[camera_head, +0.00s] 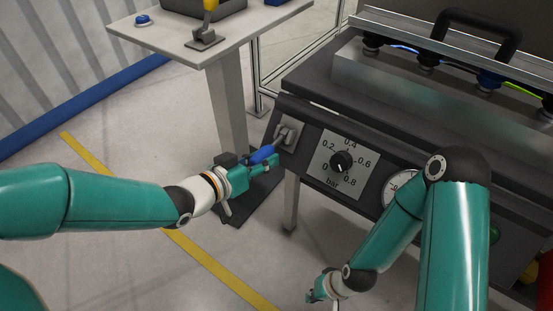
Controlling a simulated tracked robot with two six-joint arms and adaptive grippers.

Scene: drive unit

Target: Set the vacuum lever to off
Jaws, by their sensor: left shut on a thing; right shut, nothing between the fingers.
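The vacuum lever (262,154) has a blue handle and sits on a grey mount (287,135) at the left end of the dark machine's front panel. The handle points outward from the panel, toward the lower left. My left gripper (264,163) is shut on the blue handle, and its fingers partly cover it. My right gripper (318,291) is low in front of the machine, shut and empty, away from the lever. Any off or on marking by the lever is too small or hidden to read.
A pressure dial (341,162) marked in bar is right of the lever. A round gauge (397,187) is partly hidden by my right arm. A pale side table (160,37) with a yellow-handled clamp stands behind left. Open floor lies in front.

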